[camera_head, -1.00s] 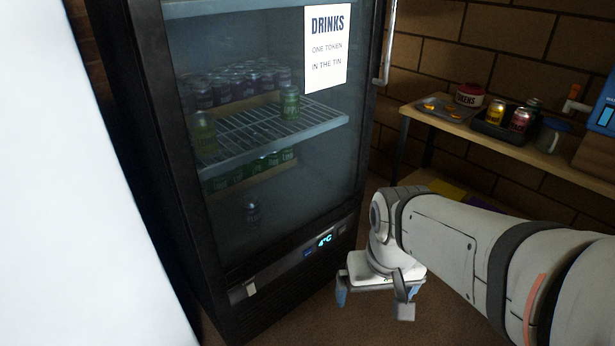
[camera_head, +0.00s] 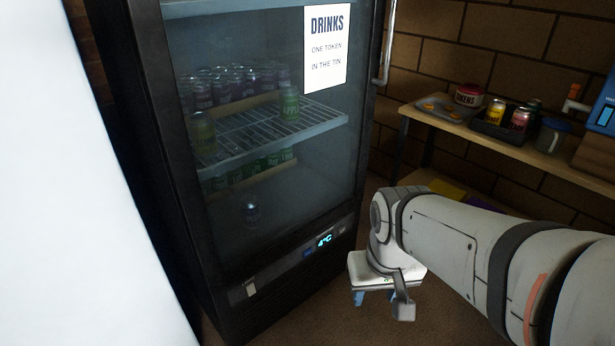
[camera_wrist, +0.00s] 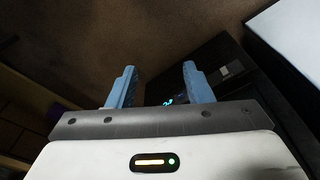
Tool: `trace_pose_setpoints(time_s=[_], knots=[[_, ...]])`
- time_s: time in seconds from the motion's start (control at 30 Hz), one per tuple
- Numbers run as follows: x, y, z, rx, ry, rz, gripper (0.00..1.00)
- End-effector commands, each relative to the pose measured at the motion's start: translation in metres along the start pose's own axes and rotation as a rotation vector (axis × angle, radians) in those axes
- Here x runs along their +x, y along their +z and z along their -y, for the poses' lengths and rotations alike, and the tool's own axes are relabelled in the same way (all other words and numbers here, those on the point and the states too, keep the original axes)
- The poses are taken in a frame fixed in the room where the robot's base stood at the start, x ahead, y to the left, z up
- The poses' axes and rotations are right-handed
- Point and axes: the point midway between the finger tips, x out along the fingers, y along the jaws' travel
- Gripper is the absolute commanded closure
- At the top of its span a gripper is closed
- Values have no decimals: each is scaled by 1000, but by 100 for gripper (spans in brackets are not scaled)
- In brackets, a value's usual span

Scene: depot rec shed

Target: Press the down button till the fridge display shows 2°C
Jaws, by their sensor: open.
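The drinks fridge (camera_head: 262,262) stands in the middle left with its glass door shut. Its lit display (camera_head: 325,241) reads 4°C on the lower front panel, with a small bluish button (camera_head: 308,252) to its left and a grey button (camera_head: 342,230) to its right. Their markings are too small to read. My gripper (camera_head: 375,298) hangs in front of the fridge, to the right of and lower than the display, touching nothing. In the wrist view my gripper (camera_wrist: 159,85) is open and empty, its two blue fingers apart. The display glow (camera_wrist: 168,102) shows between them, partly blurred.
A white panel (camera_head: 70,200) fills the left edge. A wooden shelf (camera_head: 480,137) on the right holds a tray (camera_head: 430,112), a tokens tin (camera_head: 468,95), cans and a mug. Brown floor lies below my arm.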

Motion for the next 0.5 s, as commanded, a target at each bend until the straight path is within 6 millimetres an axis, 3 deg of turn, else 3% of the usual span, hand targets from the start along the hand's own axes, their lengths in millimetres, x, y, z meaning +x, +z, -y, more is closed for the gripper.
trace_pose_setpoints(time_s=[0.5], knots=[[0, 0, 0, 0, 0, 0, 97]])
